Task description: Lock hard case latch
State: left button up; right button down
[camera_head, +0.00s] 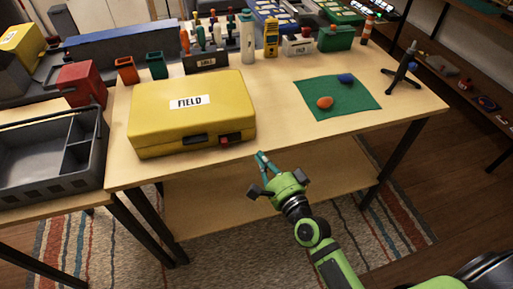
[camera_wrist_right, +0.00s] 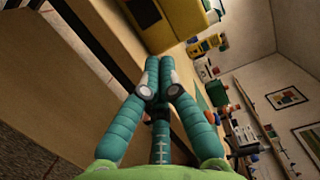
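The yellow hard case (camera_head: 165,115), labelled FIELD, lies with its lid down on the wooden table. On its front face are a dark handle (camera_head: 195,141) and, to the right, a small red latch (camera_head: 226,139). Whether the latch is fastened is too small to tell. My right gripper (camera_head: 262,160) is just in front of the table's front edge, to the lower right of the latch, touching nothing. In the right wrist view its teal fingers (camera_wrist_right: 159,75) meet at the tips and are empty. Part of the yellow case (camera_wrist_right: 183,22) shows beyond them. My left gripper is not in view.
A green mat (camera_head: 340,105) with an orange and a blue object lies to the right of the case. A black tripod (camera_head: 402,75) stands at the right. A grey bin (camera_head: 50,155) and red box (camera_head: 82,84) are left. Tools line the back edge.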

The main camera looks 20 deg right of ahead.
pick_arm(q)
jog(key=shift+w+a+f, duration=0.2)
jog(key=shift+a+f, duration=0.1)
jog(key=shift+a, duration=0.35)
pick_arm(e)
jog(key=v, duration=0.3)
jog(key=shift+s, duration=0.15)
